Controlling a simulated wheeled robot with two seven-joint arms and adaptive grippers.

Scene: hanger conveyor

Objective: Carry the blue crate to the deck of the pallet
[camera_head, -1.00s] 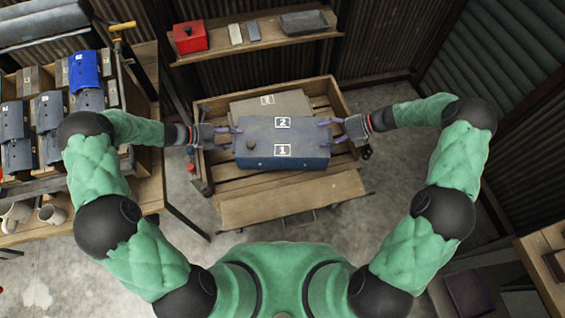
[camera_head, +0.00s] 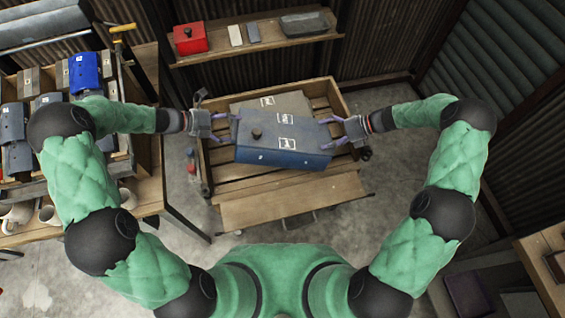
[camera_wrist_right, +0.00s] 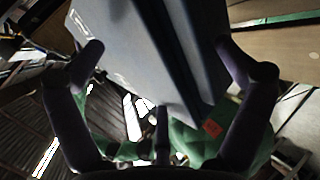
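The blue crate (camera_head: 282,158) has a blue front face, a grey-blue top with a dark knob, and white labels. It is tilted and turned, above the slatted wooden deck (camera_head: 240,185) that looks like the pallet. My right gripper (camera_head: 326,134) has its fingers around the crate's right end. My left gripper (camera_head: 231,128) is at the crate's left end, fingers spread along that edge. Whether they grip it is unclear. The crate hides part of the deck.
A grey labelled crate (camera_head: 298,99) lies on the deck behind the blue crate. A bench at left holds blue and grey bins (camera_head: 84,70) and mugs (camera_head: 50,215). A back shelf (camera_head: 260,48) carries a red box (camera_head: 190,37). The floor in front is clear.

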